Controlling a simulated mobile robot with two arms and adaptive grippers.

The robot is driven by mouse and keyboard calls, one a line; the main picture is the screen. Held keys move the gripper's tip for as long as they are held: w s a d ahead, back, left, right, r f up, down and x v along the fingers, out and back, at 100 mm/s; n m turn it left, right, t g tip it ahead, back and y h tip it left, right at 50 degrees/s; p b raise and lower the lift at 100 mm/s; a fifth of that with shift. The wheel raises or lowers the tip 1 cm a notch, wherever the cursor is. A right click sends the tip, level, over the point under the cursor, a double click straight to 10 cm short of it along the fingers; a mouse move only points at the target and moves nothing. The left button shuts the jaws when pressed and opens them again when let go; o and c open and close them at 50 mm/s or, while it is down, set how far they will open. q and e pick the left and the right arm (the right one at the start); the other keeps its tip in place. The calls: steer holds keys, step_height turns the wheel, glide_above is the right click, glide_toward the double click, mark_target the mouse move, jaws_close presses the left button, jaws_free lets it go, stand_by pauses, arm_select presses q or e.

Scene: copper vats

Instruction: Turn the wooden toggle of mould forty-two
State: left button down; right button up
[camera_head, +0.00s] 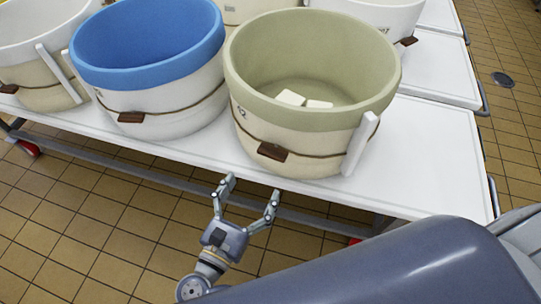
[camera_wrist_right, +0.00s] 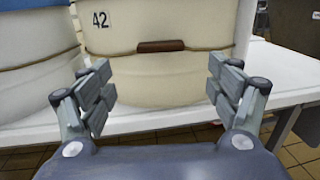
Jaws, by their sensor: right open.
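Mould forty-two (camera_wrist_right: 160,80) is a cream tub marked "42" in the right wrist view. Its brown wooden toggle (camera_wrist_right: 160,46) lies level on a cord around the tub. In the head view the green-rimmed tub (camera_head: 310,120) in front of my right gripper carries a brown toggle (camera_head: 273,151) on its near side, and pale blocks lie inside it. My right gripper (camera_head: 251,186) is open and empty, below and in front of that toggle, at the table's front edge. In the right wrist view its fingers (camera_wrist_right: 165,80) stand apart, below and either side of the toggle, not touching it. My left gripper is not seen.
A blue-rimmed tub (camera_head: 175,100) with its own toggle stands directly left, with a cream tub (camera_head: 40,85) further left. More tubs stand behind. The white table (camera_head: 430,150) is clear right of the green-rimmed tub. A pale upright strip (camera_head: 359,146) is on that tub's right side.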

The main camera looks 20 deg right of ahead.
mark_target(271, 158)
steer(key=x, duration=1)
steer(key=shift+w+d, duration=0.15)
steer(key=shift+d, duration=0.1)
steer(key=shift+c, duration=0.2)
steer(key=c, duration=1)
